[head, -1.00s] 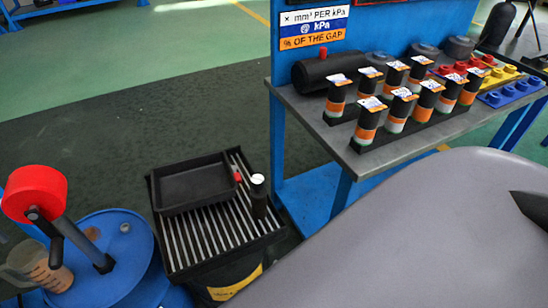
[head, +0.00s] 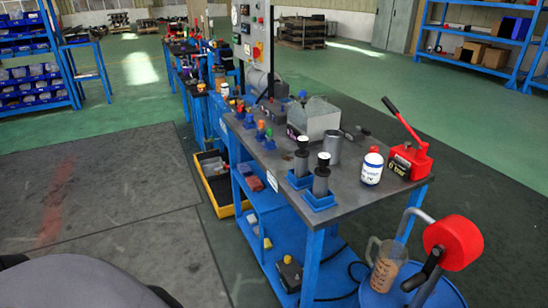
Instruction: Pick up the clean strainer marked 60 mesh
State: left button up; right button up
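No strainer with a readable 60 mesh mark shows in the head view. Two grey cylinders with black tops, a nearer one (head: 321,184) and a farther one (head: 301,163), stand upright in blue holders on the workbench (head: 345,192). I cannot tell whether either is a strainer. The labelled cylinders in the rack seen earlier are out of view. Neither of my grippers is in view.
A blue drum (head: 440,292) with a red-wheeled pump (head: 453,243) and a jug (head: 386,266) stands at lower right. The floor at left is clear.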

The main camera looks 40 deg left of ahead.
aim_at(303, 155)
jog(key=u, duration=1)
